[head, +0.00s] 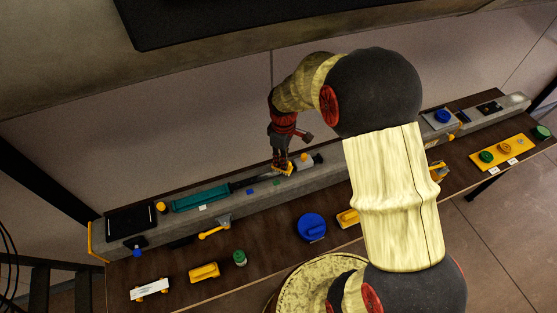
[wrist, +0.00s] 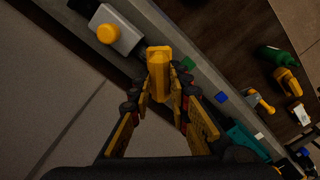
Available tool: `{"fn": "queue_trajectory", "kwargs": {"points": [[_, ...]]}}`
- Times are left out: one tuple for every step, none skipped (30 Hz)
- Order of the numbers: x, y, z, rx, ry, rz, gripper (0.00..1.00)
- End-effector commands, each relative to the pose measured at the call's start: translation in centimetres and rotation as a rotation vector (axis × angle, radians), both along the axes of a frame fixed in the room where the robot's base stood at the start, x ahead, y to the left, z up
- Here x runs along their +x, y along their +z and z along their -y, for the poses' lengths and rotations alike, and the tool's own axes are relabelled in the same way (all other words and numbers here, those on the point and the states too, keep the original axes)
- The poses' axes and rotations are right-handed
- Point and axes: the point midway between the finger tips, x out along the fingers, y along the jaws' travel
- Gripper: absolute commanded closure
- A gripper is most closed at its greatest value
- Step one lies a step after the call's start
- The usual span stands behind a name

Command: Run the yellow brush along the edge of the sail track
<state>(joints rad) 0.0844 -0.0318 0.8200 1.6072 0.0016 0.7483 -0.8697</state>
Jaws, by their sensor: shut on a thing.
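My gripper (wrist: 160,92) is shut on the yellow brush (wrist: 158,62), which sticks out past the fingertips in the wrist view. In the head view my gripper (head: 283,166) points down at the long grey beam, and a bit of yellow shows at its tips. The grey beam (head: 335,172) runs along the back of the brown bench; the sail track seems to be on it, but I cannot single it out. The brush is over or against the beam; I cannot tell whether it touches. Its bristles are hidden.
A teal block (head: 200,197) and a grey part with an orange knob (wrist: 112,34) lie along the beam. Small green (wrist: 188,63) and blue (wrist: 221,97) squares sit on it. A blue disc (head: 312,227), a green-topped jar (head: 240,258) and yellow tools (head: 204,272) stand on the bench front.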

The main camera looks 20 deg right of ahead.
Motion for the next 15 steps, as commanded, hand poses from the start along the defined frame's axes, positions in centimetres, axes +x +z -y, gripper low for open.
{"fn": "queue_trajectory", "kwargs": {"points": [[-0.06,-0.07,0.11,0.000,0.000,-0.001,1.00],[-0.06,-0.07,0.12,0.000,0.000,-0.001,1.00],[-0.06,-0.07,0.11,0.000,0.000,-0.001,1.00],[-0.06,-0.07,0.11,0.000,0.000,-0.001,1.00],[-0.06,-0.07,0.11,0.000,0.000,-0.001,1.00],[-0.06,-0.07,0.10,0.000,0.000,-0.001,1.00],[-0.06,-0.07,0.10,0.000,0.000,-0.001,1.00],[-0.06,-0.07,0.10,0.000,0.000,-0.001,1.00],[-0.06,-0.07,0.10,0.000,0.000,-0.001,1.00],[-0.06,-0.07,0.11,0.000,0.000,-0.001,1.00],[-0.06,-0.07,0.13,0.000,0.000,-0.001,1.00],[-0.06,-0.07,0.20,0.000,0.000,-0.001,1.00],[-0.06,-0.07,0.28,0.000,-0.001,-0.001,1.00],[-0.06,-0.07,0.38,0.000,-0.001,-0.001,1.00],[-0.06,-0.07,0.57,0.000,-0.001,-0.001,1.00]]}}
